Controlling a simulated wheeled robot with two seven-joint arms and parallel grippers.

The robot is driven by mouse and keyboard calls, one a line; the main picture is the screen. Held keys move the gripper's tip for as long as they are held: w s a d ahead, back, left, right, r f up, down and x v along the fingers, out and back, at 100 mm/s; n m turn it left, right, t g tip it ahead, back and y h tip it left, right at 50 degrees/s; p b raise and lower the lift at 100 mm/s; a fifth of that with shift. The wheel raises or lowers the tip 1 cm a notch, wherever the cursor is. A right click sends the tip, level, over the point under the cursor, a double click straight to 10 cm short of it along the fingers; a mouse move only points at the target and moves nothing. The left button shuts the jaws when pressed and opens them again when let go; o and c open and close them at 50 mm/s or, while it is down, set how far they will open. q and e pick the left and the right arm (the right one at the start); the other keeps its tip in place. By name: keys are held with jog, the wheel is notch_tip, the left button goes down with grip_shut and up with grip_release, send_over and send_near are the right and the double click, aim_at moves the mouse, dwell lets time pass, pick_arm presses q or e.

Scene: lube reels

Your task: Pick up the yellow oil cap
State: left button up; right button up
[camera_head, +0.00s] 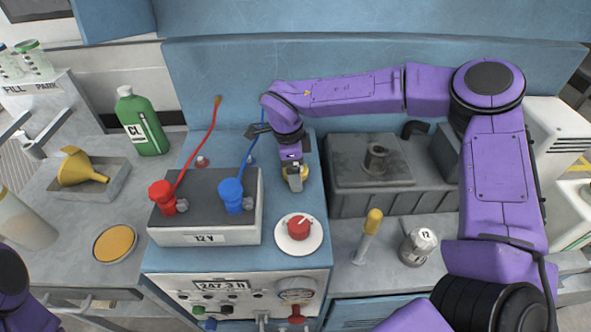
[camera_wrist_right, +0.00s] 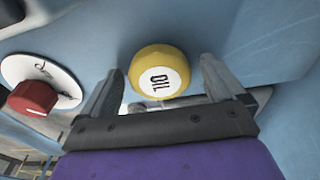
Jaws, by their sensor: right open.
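The yellow oil cap (camera_wrist_right: 160,72) has a white round label reading OIL and shows whole in the right wrist view, against a blue surface. In the head view only a sliver of the cap (camera_head: 305,172) shows beside my right gripper (camera_head: 294,178), which hides the rest. My right gripper is open; its two fingers stand on either side of the cap in the wrist view, with gaps visible. I cannot tell how far along the fingers the cap sits. My left gripper is out of view; only part of my left arm shows at the lower left.
A 12V battery (camera_head: 205,238) with red and blue clamps stands left of the right gripper. A red knob on a white dial (camera_head: 298,232) is just in front. A dark grey metal block (camera_head: 375,178) stands to the right.

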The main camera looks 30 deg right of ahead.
jog(key=c, duration=1.1)
